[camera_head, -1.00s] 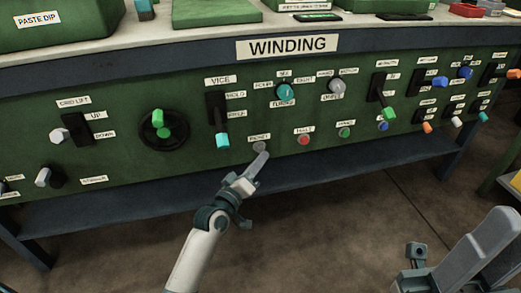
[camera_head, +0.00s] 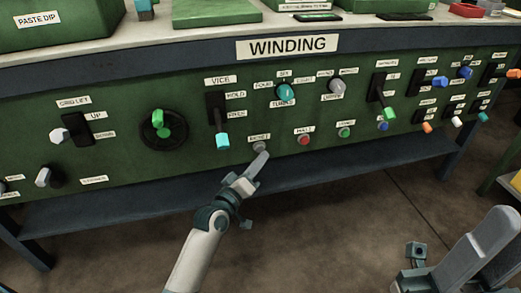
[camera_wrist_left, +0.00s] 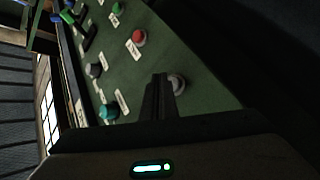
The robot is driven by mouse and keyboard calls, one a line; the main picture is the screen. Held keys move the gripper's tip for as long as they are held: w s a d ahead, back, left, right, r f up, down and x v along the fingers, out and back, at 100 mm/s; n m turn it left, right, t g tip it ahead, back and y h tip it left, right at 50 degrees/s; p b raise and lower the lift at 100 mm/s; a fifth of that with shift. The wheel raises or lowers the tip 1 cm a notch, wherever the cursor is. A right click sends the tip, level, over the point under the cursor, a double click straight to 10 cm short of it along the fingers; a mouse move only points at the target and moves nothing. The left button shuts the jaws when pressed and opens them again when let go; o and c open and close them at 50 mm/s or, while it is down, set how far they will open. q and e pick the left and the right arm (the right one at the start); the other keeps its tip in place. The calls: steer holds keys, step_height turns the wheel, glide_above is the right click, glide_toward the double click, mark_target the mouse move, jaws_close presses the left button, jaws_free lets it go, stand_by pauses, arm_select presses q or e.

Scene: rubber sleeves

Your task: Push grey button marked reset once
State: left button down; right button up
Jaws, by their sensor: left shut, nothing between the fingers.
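In the left wrist view the grey button (camera_wrist_left: 176,83) shows right beside the tips of the dark fingers (camera_wrist_left: 158,80). I cannot tell whether they touch. My right gripper (camera_head: 470,255) is at the lower right, with its grey fingers partly cut off by the frame edge.
A red button (camera_head: 303,140) and a green button (camera_head: 344,132) lie to the right of the grey one. The vice lever (camera_head: 222,141) is just to its left. A dark shelf (camera_head: 290,187) runs below the panel. Open floor lies in front.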

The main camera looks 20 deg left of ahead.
arm_select(q)
steer(key=shift+w+a, duration=0.1)
stand_by(0.3)
steer(key=shift+w+a, duration=0.15)
steer(key=shift+w, duration=0.1)
steer(key=shift+w+a, duration=0.2)
steer(key=shift+w, duration=0.1)
stand_by(0.8)
steer(key=shift+s+d+p, duration=0.1)
steer(key=shift+s+p, duration=0.05)
steer(key=shift+p, duration=0.25)
steer(key=shift+s+d+p, duration=0.35)
steer(key=shift+s+p, duration=0.1)
steer(key=shift+s, duration=0.05)
steer(key=shift+s+d+p, duration=0.7)
steer(key=shift+s, duration=0.35)
steer(key=shift+s+d+p, duration=0.7)
steer(key=shift+s, duration=0.35)
